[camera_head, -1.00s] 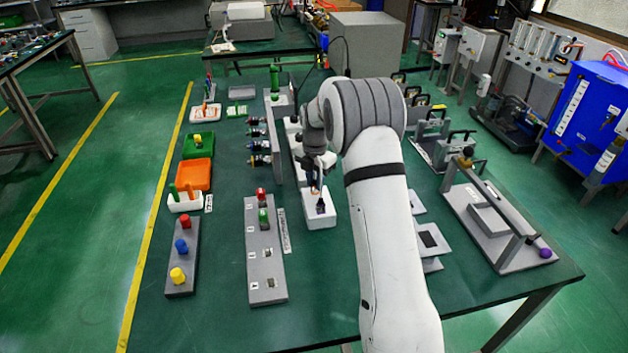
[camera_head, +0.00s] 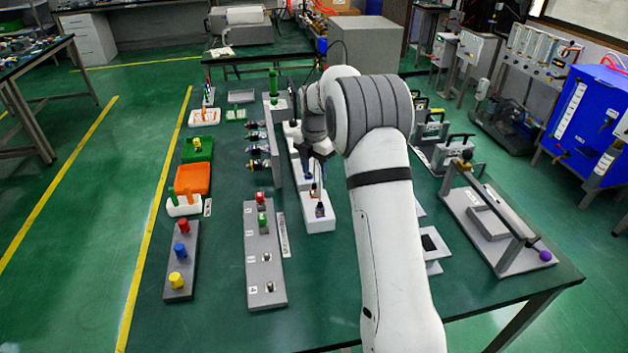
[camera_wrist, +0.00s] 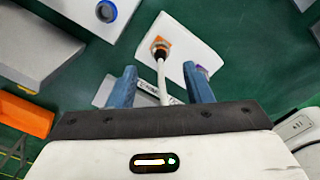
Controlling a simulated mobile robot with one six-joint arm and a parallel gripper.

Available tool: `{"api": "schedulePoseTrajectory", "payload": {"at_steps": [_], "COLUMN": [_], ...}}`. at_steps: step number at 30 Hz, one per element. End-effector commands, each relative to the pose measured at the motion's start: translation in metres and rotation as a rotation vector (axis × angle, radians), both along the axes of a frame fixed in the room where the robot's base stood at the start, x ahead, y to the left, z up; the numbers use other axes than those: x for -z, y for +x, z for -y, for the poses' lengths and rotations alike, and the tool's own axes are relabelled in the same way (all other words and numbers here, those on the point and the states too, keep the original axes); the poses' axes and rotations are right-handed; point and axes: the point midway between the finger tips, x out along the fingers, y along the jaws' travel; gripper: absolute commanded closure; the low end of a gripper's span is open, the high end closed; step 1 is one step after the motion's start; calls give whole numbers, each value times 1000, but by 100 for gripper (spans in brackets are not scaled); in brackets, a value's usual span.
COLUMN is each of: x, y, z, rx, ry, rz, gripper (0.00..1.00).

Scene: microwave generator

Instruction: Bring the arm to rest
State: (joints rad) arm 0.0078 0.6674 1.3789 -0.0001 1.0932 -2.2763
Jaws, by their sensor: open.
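My gripper (camera_wrist: 162,88) is open in the wrist view, its two blue fingers apart. A white cable with a metal and orange connector end (camera_wrist: 159,46) shows between and beyond the fingers, and I see neither finger touching it. Behind it lies a white block (camera_wrist: 185,50). In the head view my gripper (camera_head: 311,178) hangs above a white block (camera_head: 319,224) with a small dark part (camera_head: 320,208) on it. My arm (camera_head: 395,230) reaches forward over the table and hides part of it.
Left of the gripper is a grey board (camera_head: 262,275) with red and green pieces. Further left are an orange tray (camera_head: 193,178) and a grey board with coloured knobs (camera_head: 180,262). On the right stands a grey frame (camera_head: 495,220) with a lever. The table's front left (camera_head: 215,310) is clear.

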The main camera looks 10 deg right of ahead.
Motion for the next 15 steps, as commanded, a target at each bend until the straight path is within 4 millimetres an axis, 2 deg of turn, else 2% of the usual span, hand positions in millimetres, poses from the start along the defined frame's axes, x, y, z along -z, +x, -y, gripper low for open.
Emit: {"api": "schedulePoseTrajectory", "payload": {"at_steps": [3,6,15], "x": [-15,-22,-24], "y": [0,0,0], "z": [0,0,0], "rx": [0,0,0], "ry": [0,0,0], "rz": [1,0,-1], "gripper": [55,55,55]}}
